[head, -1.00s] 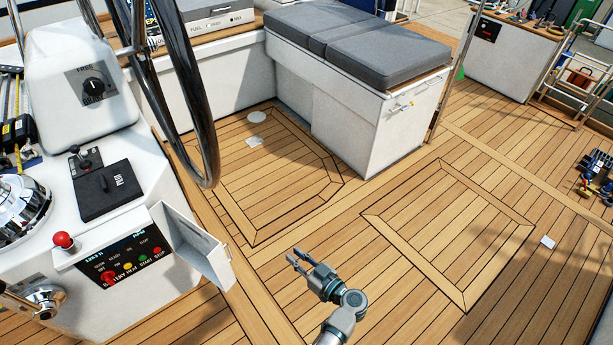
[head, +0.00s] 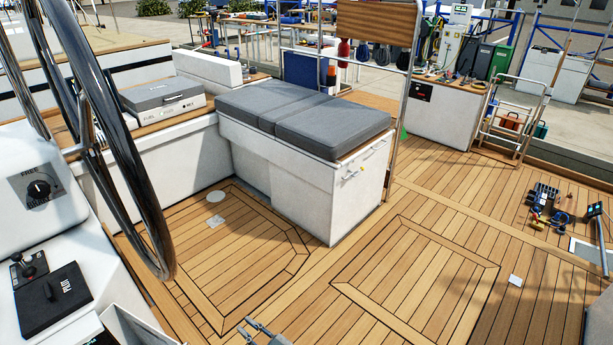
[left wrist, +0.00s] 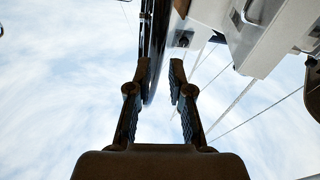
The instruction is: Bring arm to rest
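My left gripper (head: 262,333) shows only in part at the bottom edge of the head view, above the teak deck. Most of that arm is below the picture. In the left wrist view its two dark fingers (left wrist: 160,72) stand apart with a clear gap and nothing between them. Behind them are bright sky, a dark upright spar and thin lines. I see no object touching the fingers. My right gripper is not recognisable in either view.
The steering wheel (head: 125,180) and white console (head: 35,215) stand at left. A bench with grey cushions (head: 305,118) stands beyond the open deck (head: 410,280). Several small tools (head: 545,205) lie at right.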

